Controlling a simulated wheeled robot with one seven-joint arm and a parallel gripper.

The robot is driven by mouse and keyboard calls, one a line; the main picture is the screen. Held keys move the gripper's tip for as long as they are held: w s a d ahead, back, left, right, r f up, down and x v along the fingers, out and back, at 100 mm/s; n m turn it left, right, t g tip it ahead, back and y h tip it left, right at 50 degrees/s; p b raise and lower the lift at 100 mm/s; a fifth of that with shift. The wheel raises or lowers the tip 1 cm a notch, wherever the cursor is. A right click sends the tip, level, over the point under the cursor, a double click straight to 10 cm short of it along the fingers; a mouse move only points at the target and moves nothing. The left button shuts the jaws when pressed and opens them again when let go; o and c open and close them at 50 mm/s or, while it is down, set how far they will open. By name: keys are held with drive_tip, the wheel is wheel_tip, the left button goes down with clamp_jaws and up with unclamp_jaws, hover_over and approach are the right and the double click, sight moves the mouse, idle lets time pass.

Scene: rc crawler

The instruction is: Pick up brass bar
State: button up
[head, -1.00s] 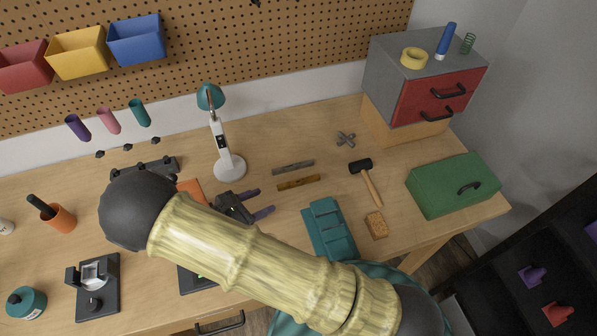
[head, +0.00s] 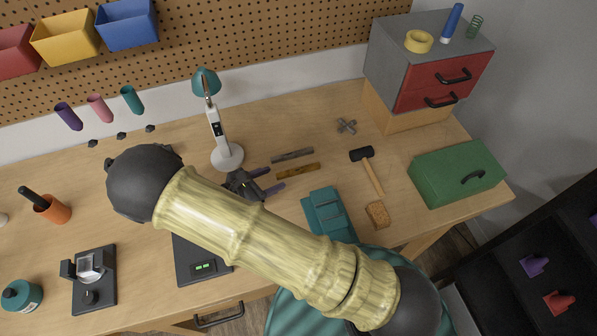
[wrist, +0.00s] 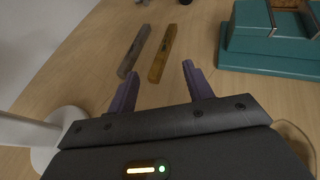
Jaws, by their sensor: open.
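The brass bar (head: 298,171) lies flat on the workbench, right of the lamp and just in front of a similar grey bar (head: 292,155). In the wrist view the brass bar (wrist: 162,54) lies ahead of my gripper, right of the grey bar (wrist: 134,50). My gripper (head: 276,180) is open and empty, with its purple fingers pointing toward the bars. In the wrist view my gripper (wrist: 157,84) has its fingers wide apart, and the near end of the brass bar shows between and beyond the fingertips, not visibly touched.
A white lamp (head: 227,157) stands close on the left. A teal tool (head: 328,214) sits close on the right. A hammer (head: 368,168), a sponge (head: 377,214) and a green toolbox (head: 455,172) lie farther right. Bare bench surrounds the bars.

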sight(295, 170)
drive_tip(key=shift+b+x, duration=0.3)
drive_tip(key=shift+x, duration=1.1)
drive_tip(key=b+x, duration=0.2)
drive_tip(key=x, duration=0.3)
drive_tip(key=shift+s+d+f, duration=0.1)
drive_tip(key=shift+d+f, duration=0.05)
drive_tip(key=shift+d, duration=0.05)
clamp_jaws()
